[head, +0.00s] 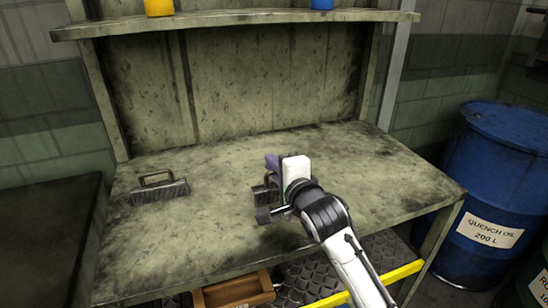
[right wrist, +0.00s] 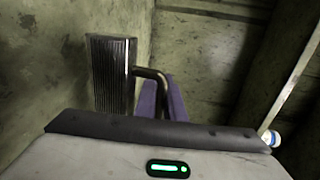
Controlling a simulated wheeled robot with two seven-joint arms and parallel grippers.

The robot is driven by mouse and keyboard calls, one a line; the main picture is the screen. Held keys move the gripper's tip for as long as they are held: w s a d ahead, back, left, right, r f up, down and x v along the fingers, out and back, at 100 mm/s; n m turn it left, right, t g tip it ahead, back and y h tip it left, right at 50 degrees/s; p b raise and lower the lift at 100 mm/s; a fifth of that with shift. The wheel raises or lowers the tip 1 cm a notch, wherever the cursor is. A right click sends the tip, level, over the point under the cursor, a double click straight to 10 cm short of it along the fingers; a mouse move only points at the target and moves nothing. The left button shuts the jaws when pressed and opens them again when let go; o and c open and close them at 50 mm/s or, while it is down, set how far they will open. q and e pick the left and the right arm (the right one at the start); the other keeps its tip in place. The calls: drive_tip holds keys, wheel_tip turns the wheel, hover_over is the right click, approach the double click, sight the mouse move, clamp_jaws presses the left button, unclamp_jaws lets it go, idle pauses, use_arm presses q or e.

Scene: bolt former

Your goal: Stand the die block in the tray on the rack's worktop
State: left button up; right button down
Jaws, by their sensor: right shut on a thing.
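My right gripper (head: 270,176) is over the middle of the rack's worktop (head: 215,225). Its purple fingers are shut on the handle of a dark die block (head: 264,193). In the right wrist view the die block (right wrist: 109,72) shows its ribbed face, and its bent handle runs to the purple fingers (right wrist: 165,98). The block is partly hidden by my arm; I cannot tell whether it touches the worktop. A similar dark block with a handle (head: 160,188) stands on the worktop's left. A wooden tray (head: 232,291) shows below the worktop's front edge. My left gripper is not in view.
An upper shelf (head: 240,17) holds a yellow thing (head: 158,7) and a blue thing (head: 322,4). The rack's back panel rises behind the worktop. A blue quench oil drum (head: 490,165) stands at right. The worktop between the two blocks is clear.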

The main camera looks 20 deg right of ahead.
drive_tip(key=shift+f, duration=1.35)
drive_tip(key=shift+f, duration=0.15)
drive_tip(key=c, duration=1.8)
unclamp_jaws()
drive_tip(key=shift+s+f, duration=0.1)
drive_tip(key=shift+f, duration=0.25)
drive_tip(key=shift+c, duration=0.2)
drive_tip(key=shift+r, duration=0.15)
drive_tip(key=shift+s, duration=0.3)
drive_tip(key=s, duration=0.3)
drive_tip(key=s+r, duration=0.1)
drive_tip(key=s, duration=0.3)
drive_tip(key=s+r, duration=0.1)
drive_tip(key=s, duration=0.3)
drive_tip(key=shift+d+r, duration=0.2)
drive_tip(key=shift+d, duration=0.15)
